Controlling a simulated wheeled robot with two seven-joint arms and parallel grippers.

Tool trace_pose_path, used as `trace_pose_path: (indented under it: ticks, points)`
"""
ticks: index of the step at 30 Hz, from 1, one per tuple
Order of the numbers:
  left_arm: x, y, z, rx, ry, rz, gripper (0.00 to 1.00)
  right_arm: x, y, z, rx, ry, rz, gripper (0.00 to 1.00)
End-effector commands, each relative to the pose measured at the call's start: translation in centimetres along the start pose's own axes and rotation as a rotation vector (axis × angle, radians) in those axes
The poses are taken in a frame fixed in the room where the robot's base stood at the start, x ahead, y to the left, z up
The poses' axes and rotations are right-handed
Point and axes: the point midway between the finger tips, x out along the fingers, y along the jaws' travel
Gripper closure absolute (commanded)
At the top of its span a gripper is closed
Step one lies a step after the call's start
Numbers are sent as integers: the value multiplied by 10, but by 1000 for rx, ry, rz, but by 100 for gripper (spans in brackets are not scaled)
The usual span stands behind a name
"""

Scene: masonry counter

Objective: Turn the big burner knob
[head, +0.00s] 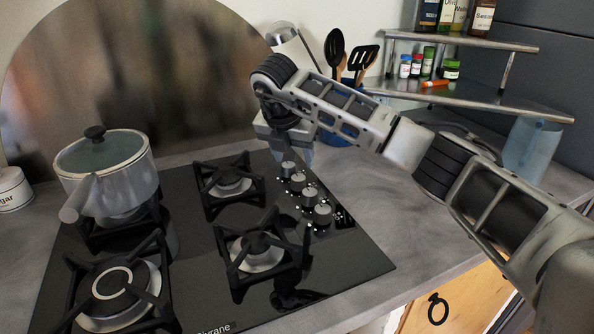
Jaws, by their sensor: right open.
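A black glass cooktop (195,280) is set in the counter. A column of several silver knobs runs along its right side: the rear knob (288,168), two middle knobs (298,182) (309,196), and the front knob (322,214). The largest burner (112,290) is at the front left. I cannot tell from the marks which knob belongs to it. My right gripper (292,157) is open, just behind and above the rear knob, its fingers pointing down. I cannot tell if it touches anything. My left gripper is not in view.
A glass-lidded pot (108,170) stands on the rear left burner. Behind my right arm are a blue utensil holder (333,138) and a metal corner shelf (455,92) with spice jars. A blue translucent container (530,148) stands far right. The counter right of the cooktop (400,225) is clear.

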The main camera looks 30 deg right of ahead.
Motion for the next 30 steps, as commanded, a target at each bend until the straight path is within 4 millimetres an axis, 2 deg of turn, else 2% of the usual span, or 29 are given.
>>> trace_pose_path:
  ticks: [3, 9, 15, 23, 24, 28, 29, 30]
  points:
    - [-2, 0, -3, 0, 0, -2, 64, 26, -1, 0, 1, 4, -4, 46]
    - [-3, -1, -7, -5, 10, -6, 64, 58, 0, 0, 1, 3, -1, 46]
    - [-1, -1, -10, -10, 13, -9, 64, 72, 0, 0, -1, 1, 0, 46]
    - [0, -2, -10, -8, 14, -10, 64, 74, 0, 0, -1, 0, 2, 46]
    - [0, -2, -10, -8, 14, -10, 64, 74, 0, 0, -1, 0, 2, 49]
    - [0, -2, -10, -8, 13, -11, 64, 74, 0, 0, -1, 1, 2, 85]
    - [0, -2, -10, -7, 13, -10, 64, 74, 0, 0, -1, 1, 2, 91]
    - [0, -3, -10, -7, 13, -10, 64, 73, 0, 0, -1, 1, 2, 91]
